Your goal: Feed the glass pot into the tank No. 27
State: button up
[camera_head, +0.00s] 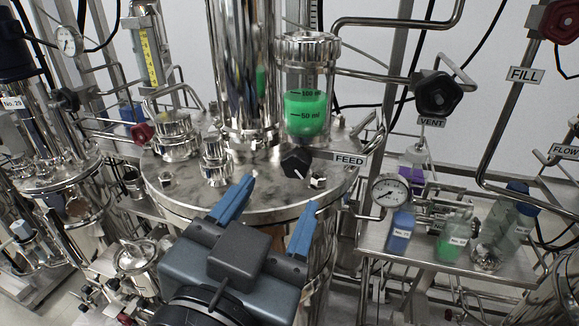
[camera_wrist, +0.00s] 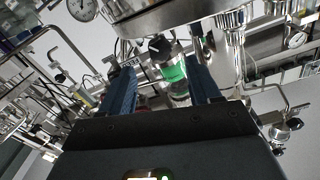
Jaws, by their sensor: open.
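The glass pot (camera_head: 306,100) stands upright on the metal tank lid (camera_head: 255,205). In the wrist view the knob (camera_wrist: 159,44) and the green pot (camera_wrist: 173,73) appear between the fingers. I see no No. 27 label on the tank.
A tall steel column (camera_head: 242,70) rises left of the pot. A pressure gauge (camera_head: 391,191) and a shelf (camera_head: 400,248) with several labelled bottles are at the right. A VENT knob (camera_head: 436,94) is above them. Another vessel labelled No.29 (camera_head: 13,103) stands left.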

aim_at(294, 169)
jog(key=shift+p+x, duration=0.8)
jog(key=shift+x, duration=2.35)
jog(key=shift+f, duration=0.1)
jog(key=c, duration=1)
jog(key=shift+c, duration=0.2)
jog(key=shift+n, duration=0.3)
jog(key=n, duration=0.3)
jog(key=shift+n, duration=2)
